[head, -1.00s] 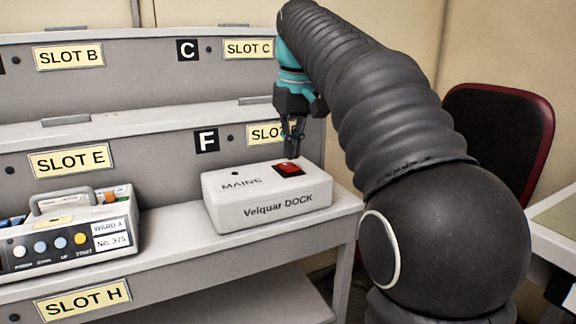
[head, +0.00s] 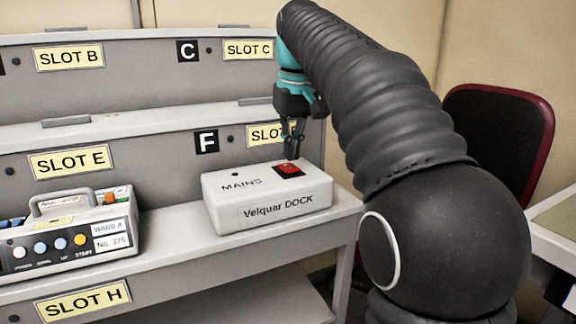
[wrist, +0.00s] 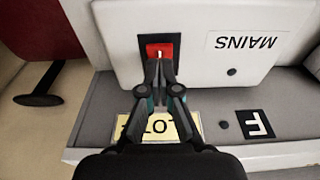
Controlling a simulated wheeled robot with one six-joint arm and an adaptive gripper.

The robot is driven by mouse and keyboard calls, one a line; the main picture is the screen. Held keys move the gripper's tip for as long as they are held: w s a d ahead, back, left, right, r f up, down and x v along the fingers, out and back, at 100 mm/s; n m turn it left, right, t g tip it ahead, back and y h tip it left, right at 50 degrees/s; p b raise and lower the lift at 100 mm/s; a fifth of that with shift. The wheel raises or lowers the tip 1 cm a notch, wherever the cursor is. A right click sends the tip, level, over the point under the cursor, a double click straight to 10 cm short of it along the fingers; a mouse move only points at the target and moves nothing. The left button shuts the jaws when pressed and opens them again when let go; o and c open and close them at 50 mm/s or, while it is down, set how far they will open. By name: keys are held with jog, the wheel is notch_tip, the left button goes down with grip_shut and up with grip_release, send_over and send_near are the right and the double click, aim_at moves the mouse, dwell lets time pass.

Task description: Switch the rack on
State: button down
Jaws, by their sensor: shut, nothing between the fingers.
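The white dock box (head: 268,198), labelled "MAINS" and "Velquar DOCK", sits on the shelf below the slot F sign. A red rocker switch (head: 289,170) in a black surround is on its top; it also shows in the wrist view (wrist: 153,48). My gripper (head: 291,157) is shut and empty, pointing down at the switch. In the wrist view its fingertips (wrist: 159,63) overlap the near edge of the red switch; I cannot tell whether they touch it. A small dark dot (wrist: 232,72), unlit, is beside the MAINS label.
A pump (head: 68,233) with a handle and coloured buttons, marked "WARD A No. 375", stands on the same shelf at the left. Shelf backs with slot signs rise behind. A dark red-edged chair (head: 497,135) is at the right.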

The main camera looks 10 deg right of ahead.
aim_at(291, 168)
jog(key=shift+f+b, duration=0.7)
jog(key=shift+f, duration=0.45)
dwell(0.7)
jog(key=shift+r, duration=0.1)
notch_tip(291, 168, up, 5)
jog(key=p, duration=0.4)
jog(key=shift+p, duration=0.3)
jog(key=shift+r, duration=0.95)
